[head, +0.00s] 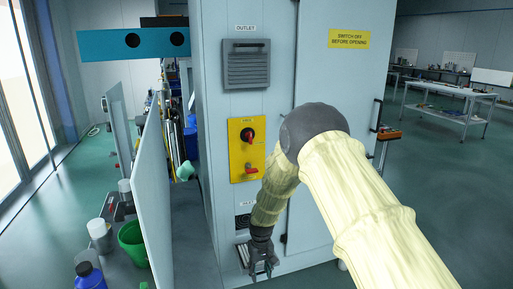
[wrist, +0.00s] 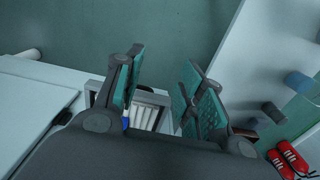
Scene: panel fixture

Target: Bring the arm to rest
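My arm (head: 365,210), in a cream sleeve with a dark elbow joint, reaches from the lower right to the front of the grey cabinet (head: 212,110). My gripper (head: 262,272) points down low in front of the cabinet. In the wrist view my gripper (wrist: 162,68) has its two teal-padded fingers apart, with nothing held between them. A pale ribbed piece (wrist: 148,108) shows beyond the fingers; I cannot tell whether they touch it. A yellow panel (head: 239,160) on the cabinet carries a red rotary knob (head: 247,135) and a red lever (head: 250,170), above my gripper.
A grey vent (head: 246,65) is above the yellow panel. A pale upright panel (head: 150,190) stands left of the cabinet, near a green bucket (head: 133,240) and a blue container (head: 89,276). A workbench (head: 450,95) stands far right. Open floor (head: 460,190) lies to the right.

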